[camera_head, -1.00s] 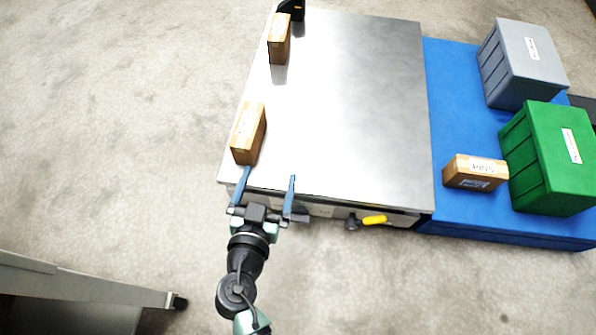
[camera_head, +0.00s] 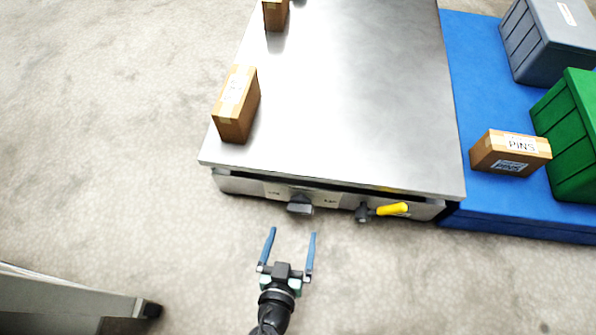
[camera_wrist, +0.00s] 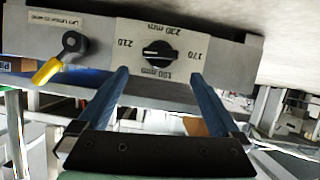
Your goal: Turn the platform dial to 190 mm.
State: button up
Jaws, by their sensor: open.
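The platform dial is a black knob (camera_head: 299,204) on the front face of the steel-topped machine (camera_head: 345,100). In the wrist view the dial (camera_wrist: 158,53) sits on a light plate with upside-down labels: 230 mm above, 210 left, 170 right, and what looks like 190 mm below. The knob's bar lies roughly sideways with a small white mark; which label it points at I cannot tell surely. My gripper (camera_head: 293,233) is open and empty, in front of the dial and apart from it. In the wrist view its blue fingers (camera_wrist: 159,76) straddle the dial's lower side.
A yellow-handled lever (camera_head: 392,209) is right of the dial, and shows at the left in the wrist view (camera_wrist: 47,71). Cardboard boxes (camera_head: 236,104) stand on the steel top. A PINS box (camera_head: 510,152) and bins (camera_head: 575,130) sit on the blue platform (camera_head: 475,85).

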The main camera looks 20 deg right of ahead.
aim_at(299, 211)
jog(key=b+x, duration=0.2)
jog(key=x, duration=0.6)
jog(key=shift+f, duration=0.1)
jog(key=shift+c, duration=0.2)
jog(key=c, duration=1.2)
